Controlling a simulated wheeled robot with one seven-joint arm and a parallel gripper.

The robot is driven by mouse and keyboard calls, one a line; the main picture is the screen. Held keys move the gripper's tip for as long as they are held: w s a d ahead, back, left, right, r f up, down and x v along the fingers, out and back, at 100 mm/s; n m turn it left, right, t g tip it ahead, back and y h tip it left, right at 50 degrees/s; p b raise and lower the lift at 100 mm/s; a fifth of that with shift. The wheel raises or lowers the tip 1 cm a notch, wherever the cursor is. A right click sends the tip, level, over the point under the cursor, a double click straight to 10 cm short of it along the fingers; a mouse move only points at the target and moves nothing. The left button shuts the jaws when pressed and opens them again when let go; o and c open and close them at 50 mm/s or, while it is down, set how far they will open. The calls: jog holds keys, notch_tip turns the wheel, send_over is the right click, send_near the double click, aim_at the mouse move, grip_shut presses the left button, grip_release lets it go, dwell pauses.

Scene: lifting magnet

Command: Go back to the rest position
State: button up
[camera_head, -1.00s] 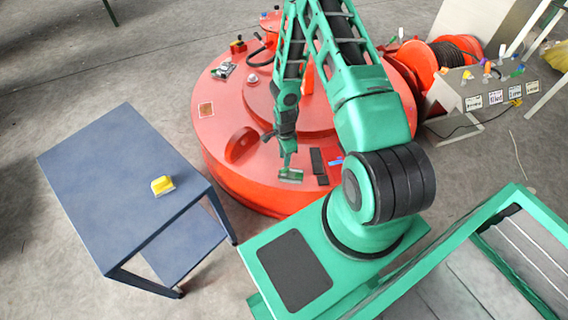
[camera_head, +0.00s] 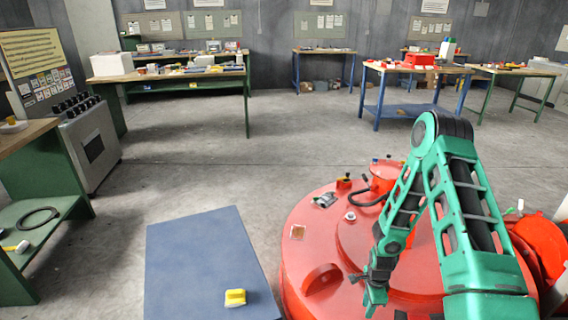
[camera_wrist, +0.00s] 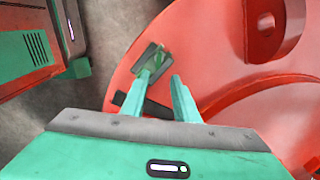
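My gripper (camera_head: 374,300) hangs low over the front left part of the large round red lifting magnet (camera_head: 310,220) in the head view. In the wrist view its two green fingers (camera_wrist: 166,85) stand apart with a gap between them, and I see nothing held. A small dark plate (camera_wrist: 144,57) shows by the left fingertip; I cannot tell whether the finger touches it. The red magnet top (camera_wrist: 220,45) fills much of the wrist view below the fingers. My arm is folded, its elbow high and its forearm hanging down.
A blue table (camera_head: 195,265) with a yellow object (camera_head: 235,297) stands left of the magnet. A red cable reel (camera_head: 540,245) is at the right. A grey control cabinet (camera_head: 92,150) and a green bench (camera_head: 40,205) stand far left. Open floor lies behind, before the workbenches.

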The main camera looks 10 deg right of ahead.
jog(key=s+d+r+n+h, duration=0.1)
jog(key=s+d+r+n, duration=0.15)
jog(key=r, duration=0.75)
jog(key=s+d+r+n, duration=0.2)
jog(key=d+r, duration=0.1)
jog(key=r, duration=0.8)
jog(key=s+d+r+n+h, duration=0.1)
jog(key=s+d+r+n, duration=0.15)
jog(key=r, duration=0.75)
jog(key=s+a+r+n+y, duration=0.1)
jog(key=s+a+r+n, duration=0.1)
jog(key=s+r, duration=0.6)
jog(key=s+a+r+n+y, duration=0.1)
jog(key=s+r+n, duration=0.3)
jog(key=s+r, duration=0.4)
jog(key=s+a, duration=0.1)
jog(key=s, duration=0.2)
jog(key=shift+s, duration=0.3)
jog(key=shift+r, duration=0.1)
